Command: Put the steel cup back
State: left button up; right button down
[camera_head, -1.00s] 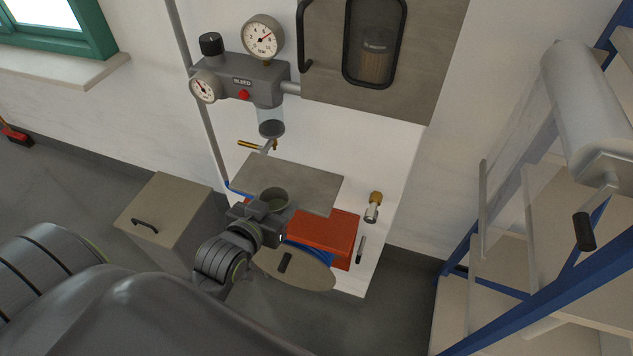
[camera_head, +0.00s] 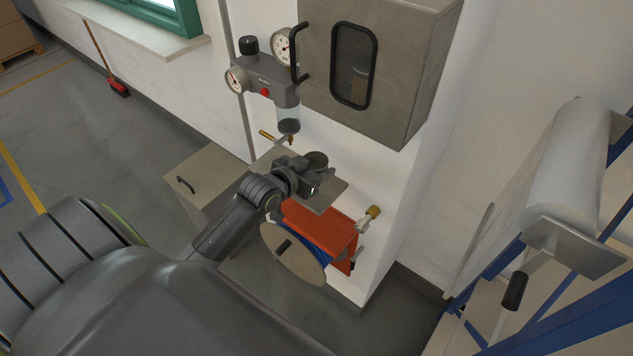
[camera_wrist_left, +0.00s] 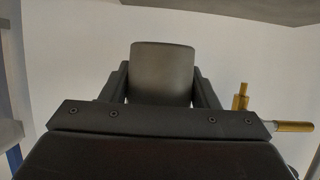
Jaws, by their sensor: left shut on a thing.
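The steel cup (camera_head: 317,160) is a small grey round vessel, held upright between the fingers of my left gripper (camera_head: 308,171). In the left wrist view the cup (camera_wrist_left: 162,72) stands between the two dark fingers (camera_wrist_left: 160,90), its side facing me. My left gripper is shut on it. The cup is over or at the grey shelf plate (camera_head: 328,195) on the white wall panel; I cannot tell whether it touches the plate. The gripper hides part of the cup and plate. My right gripper is not in view.
A regulator (camera_head: 272,80) with gauges and a clear bowl (camera_head: 289,115) hangs above, with a brass valve (camera_head: 277,137) below it. A grey cabinet (camera_head: 410,75) juts out at upper right. A red hose reel (camera_head: 318,228) sits below the plate. A brass fitting (camera_head: 370,215) is at right.

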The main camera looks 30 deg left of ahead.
pick_arm(q)
jog(key=shift+f, duration=0.85)
notch_tip(320, 180, down, 2)
jog(key=shift+d+f, duration=0.15)
jog(key=shift+f, duration=0.55)
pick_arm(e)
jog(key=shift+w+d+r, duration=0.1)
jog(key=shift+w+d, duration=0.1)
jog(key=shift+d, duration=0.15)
pick_arm(q)
jog(key=shift+f, duration=0.2)
jog(key=o, duration=1.1)
jog(key=shift+r, duration=0.1)
jog(key=shift+r, duration=0.1)
